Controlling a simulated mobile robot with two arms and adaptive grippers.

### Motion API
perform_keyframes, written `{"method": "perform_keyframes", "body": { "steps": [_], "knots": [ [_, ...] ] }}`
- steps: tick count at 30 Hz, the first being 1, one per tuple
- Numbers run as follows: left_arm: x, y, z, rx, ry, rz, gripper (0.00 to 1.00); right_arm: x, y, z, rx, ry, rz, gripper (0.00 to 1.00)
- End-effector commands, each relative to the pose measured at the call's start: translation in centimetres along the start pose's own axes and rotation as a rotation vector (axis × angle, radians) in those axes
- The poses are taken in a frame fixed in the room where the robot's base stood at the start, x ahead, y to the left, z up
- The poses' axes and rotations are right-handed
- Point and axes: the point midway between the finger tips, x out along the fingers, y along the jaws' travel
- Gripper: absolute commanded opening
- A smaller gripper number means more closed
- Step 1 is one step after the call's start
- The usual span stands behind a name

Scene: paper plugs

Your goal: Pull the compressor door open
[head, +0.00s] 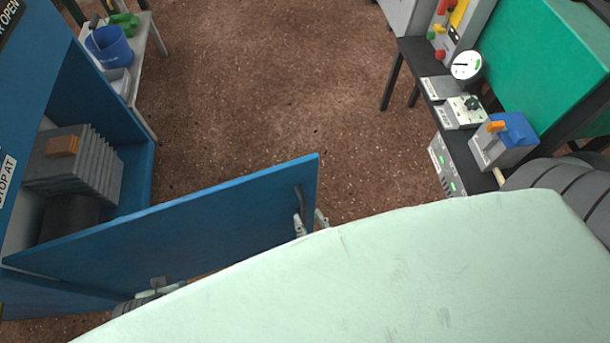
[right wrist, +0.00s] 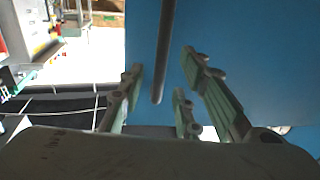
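The blue compressor door (head: 190,222) stands swung out from its cabinet (head: 140,185) at the left of the head view. Its dark bar handle (head: 299,196) is near the door's free edge. My right gripper (head: 310,222) is at the handle's lower end, partly hidden behind my pale body. In the right wrist view the handle (right wrist: 165,50) hangs between the spread fingers of my right gripper (right wrist: 160,88), with gaps on both sides. My left gripper (head: 158,289) is low by the door's near face, mostly hidden; its finger opening cannot be made out.
Inside the cabinet is a grey finned block (head: 75,165) with a brown top piece. A small table with a blue bucket (head: 108,46) stands behind. A dark bench (head: 425,65) with gauges and switches is at the right. The brown floor (head: 270,90) between is clear.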

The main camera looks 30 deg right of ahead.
Motion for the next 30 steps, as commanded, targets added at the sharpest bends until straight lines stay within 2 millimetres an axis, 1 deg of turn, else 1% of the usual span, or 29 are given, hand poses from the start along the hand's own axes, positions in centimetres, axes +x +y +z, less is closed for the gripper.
{"method": "perform_keyframes", "body": {
  "steps": [1,6,9,12,17,30],
  "knots": [
    [0.0,0.0,0.0,0.000,-0.001,0.000,0.00,-1.3,0.0,0.1,0.000,-0.006,-0.001,0.31],
    [0.0,0.0,0.0,0.000,-0.001,0.000,0.00,-4.8,0.0,0.1,0.000,-0.003,-0.002,0.31],
    [0.0,0.0,0.1,0.000,-0.001,0.000,0.00,-6.3,0.0,0.1,0.000,-0.003,-0.002,0.31],
    [0.0,0.0,0.0,0.000,-0.001,0.000,0.00,-7.3,0.0,0.0,0.000,-0.001,-0.001,0.31],
    [0.0,0.0,0.1,0.000,-0.001,0.000,0.00,-7.9,0.0,0.0,0.000,0.000,-0.001,0.31],
    [0.0,0.0,0.1,0.001,-0.002,0.000,0.00,-7.8,0.0,0.0,0.000,0.001,-0.001,0.31]
  ]
}}
